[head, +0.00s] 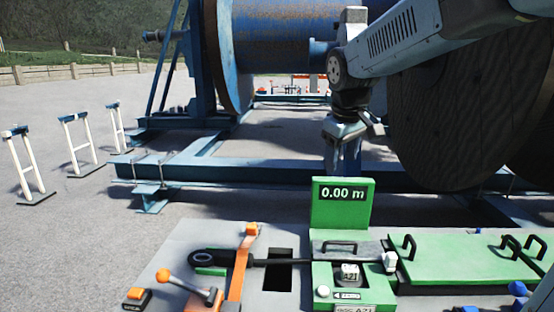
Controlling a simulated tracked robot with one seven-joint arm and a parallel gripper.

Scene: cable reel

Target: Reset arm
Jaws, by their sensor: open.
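My arm reaches in from the upper right, and my gripper (344,158) hangs pointing down near the picture's centre. Its jaws look open, with nothing visible between them. It is in front of the blue reel frame and above the green display, which reads 0.00 m (343,194), apart from the bench. A large dark drum (450,120) shows behind my arm at the right.
Below is a bench with a green measuring unit (380,290), a black cable (310,262), an orange lever (240,270) and a grey-orange handle (190,288). A blue steel frame (250,172) carries a rusty blue reel (265,40). White stands (75,140) are at left on open pavement.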

